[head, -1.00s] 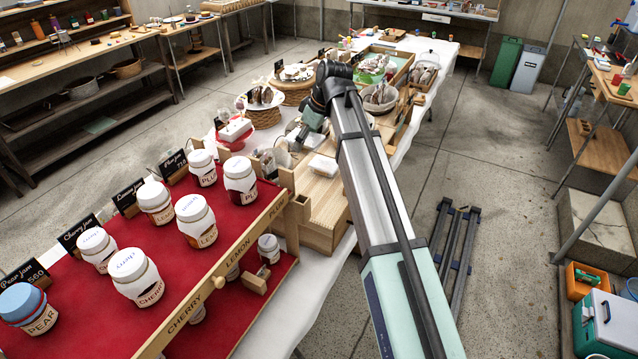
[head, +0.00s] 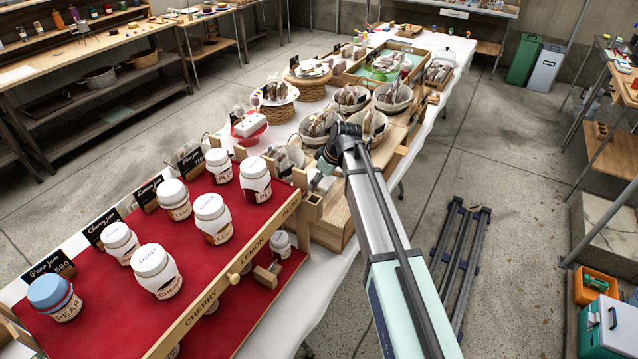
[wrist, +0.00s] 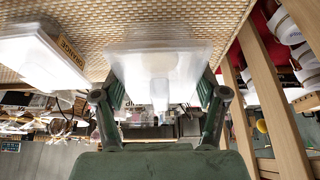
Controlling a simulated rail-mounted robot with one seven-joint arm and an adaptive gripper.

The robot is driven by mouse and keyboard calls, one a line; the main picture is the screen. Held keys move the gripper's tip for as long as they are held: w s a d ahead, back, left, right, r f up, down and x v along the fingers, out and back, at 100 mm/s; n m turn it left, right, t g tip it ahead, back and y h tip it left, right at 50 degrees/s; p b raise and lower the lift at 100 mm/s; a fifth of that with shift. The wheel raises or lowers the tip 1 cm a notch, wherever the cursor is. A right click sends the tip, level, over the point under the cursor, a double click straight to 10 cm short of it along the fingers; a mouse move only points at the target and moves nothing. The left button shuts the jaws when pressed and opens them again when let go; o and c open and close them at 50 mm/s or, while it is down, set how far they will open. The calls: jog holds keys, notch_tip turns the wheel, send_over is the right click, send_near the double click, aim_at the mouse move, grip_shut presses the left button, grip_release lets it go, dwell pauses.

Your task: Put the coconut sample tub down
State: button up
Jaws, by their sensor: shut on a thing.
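In the wrist view my gripper (wrist: 160,92) is shut on a clear, whitish tub (wrist: 158,62), one finger on each side. I cannot read a flavour on this tub. It is close to a woven tan surface (wrist: 150,12); I cannot tell whether it touches. A second white tub (wrist: 32,55) with a tan label stands on that surface at the left, apart from the held one.
The red jam shelf (head: 190,260) with several lidded jars stands just left of my gripper. Wooden posts (wrist: 268,90) of a rack are close at the right in the wrist view. Baskets of wrapped goods (head: 365,125) stand beyond my arm.

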jog(key=shift+f, duration=1.05)
jog(key=shift+f, duration=0.1)
jog(key=shift+f, duration=0.15)
jog(key=o, duration=1.1)
jog(key=shift+o, duration=0.2)
jog(key=b+v, duration=0.2)
jog(key=v, duration=1)
jog(key=shift+r, duration=0.25)
